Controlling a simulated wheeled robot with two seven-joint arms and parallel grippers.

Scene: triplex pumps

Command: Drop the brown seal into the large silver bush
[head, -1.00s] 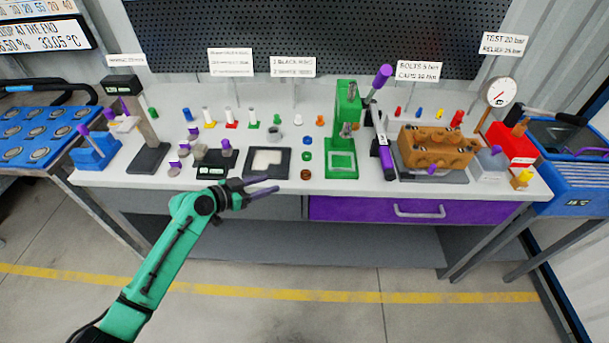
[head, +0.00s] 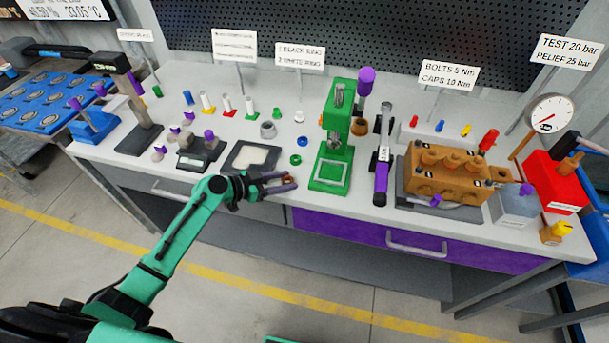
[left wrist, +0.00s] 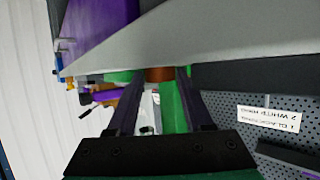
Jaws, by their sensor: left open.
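The brown seal (head: 288,180) is a small brown ring at the front edge of the bench. My left gripper (head: 291,181) is open with its fingers on either side of the seal. In the left wrist view the brown seal (left wrist: 160,74) shows between the tips of the open gripper (left wrist: 182,76); contact cannot be told. The large silver bush (head: 268,129) is a short grey hollow cylinder standing upright on the bench, behind and left of the seal. My right gripper is not in view.
A green press (head: 330,160) stands to the right. A dark tray with a white insert (head: 250,157) is to the left. A purple drawer (head: 400,238) is below the bench front.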

